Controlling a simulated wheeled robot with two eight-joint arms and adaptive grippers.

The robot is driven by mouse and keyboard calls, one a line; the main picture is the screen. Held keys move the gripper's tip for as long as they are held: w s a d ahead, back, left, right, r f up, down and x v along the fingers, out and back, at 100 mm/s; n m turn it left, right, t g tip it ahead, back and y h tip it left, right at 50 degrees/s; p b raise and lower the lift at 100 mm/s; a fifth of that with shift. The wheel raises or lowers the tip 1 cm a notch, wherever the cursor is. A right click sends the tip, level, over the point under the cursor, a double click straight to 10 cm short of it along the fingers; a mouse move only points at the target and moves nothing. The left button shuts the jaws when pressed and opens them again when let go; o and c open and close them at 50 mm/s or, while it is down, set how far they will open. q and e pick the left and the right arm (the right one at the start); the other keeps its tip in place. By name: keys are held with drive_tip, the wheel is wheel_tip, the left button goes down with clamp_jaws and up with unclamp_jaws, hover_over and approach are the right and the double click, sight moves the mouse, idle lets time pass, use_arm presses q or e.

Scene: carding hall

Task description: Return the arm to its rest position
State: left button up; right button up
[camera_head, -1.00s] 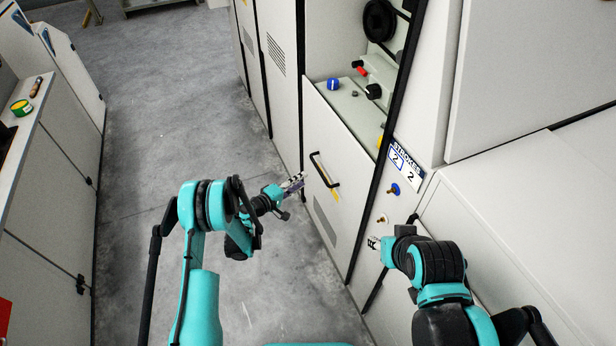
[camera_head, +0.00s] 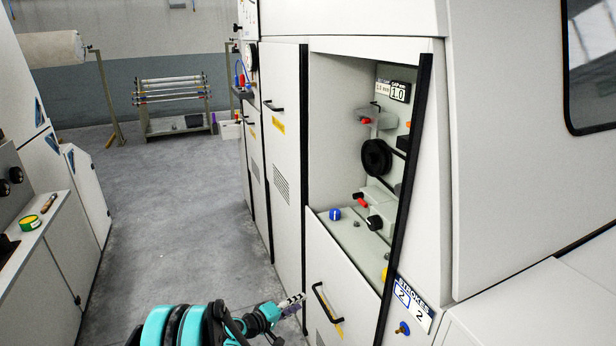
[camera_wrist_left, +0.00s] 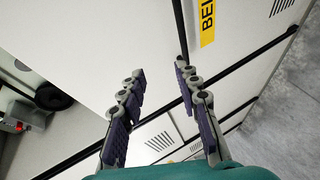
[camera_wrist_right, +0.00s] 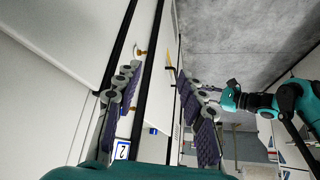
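My left gripper (camera_head: 292,301) is low in the head view, just left of the black handle (camera_head: 327,302) on the machine's lower panel. I cannot tell whether they touch. In the left wrist view my left gripper (camera_wrist_left: 160,70) has its two fingers apart with nothing between them, facing white panels. My right gripper (camera_wrist_right: 159,72) shows only in its own wrist view. Its fingers are apart and empty, near the white machine front. My left arm also shows at the right of the right wrist view.
The open machine bay (camera_head: 340,140) holds a black wheel (camera_head: 376,157), a blue knob (camera_head: 335,214) and other controls. A white cabinet with a green-yellow tape roll (camera_head: 30,223) stands at left. The grey aisle floor (camera_head: 170,200) between is clear. A roller rack (camera_head: 172,105) stands at the back.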

use_arm(q)
drive_tip(key=s+a+r+m+g+y, duration=0.1)
drive_tip(key=s+a+r+m+y, duration=0.1)
drive_tip(key=s+r, duration=0.55)
drive_tip(key=s+a+r+m+g+y, duration=0.1)
drive_tip(key=s+a+r+m+y, duration=0.15)
drive_tip(key=s+r, duration=0.55)
drive_tip(key=s+a+m+y, duration=0.1)
drive_tip(key=s+a, duration=0.3)
drive_tip(key=s, duration=0.6)
drive_tip(key=s+a+r+m+g+y, duration=0.1)
drive_tip(key=s+a+y, duration=0.3)
drive_tip(key=s, duration=0.7)
drive_tip(key=shift+a+r, duration=0.2)
drive_tip(key=shift+a, duration=0.45)
drive_tip(key=shift+y, duration=0.25)
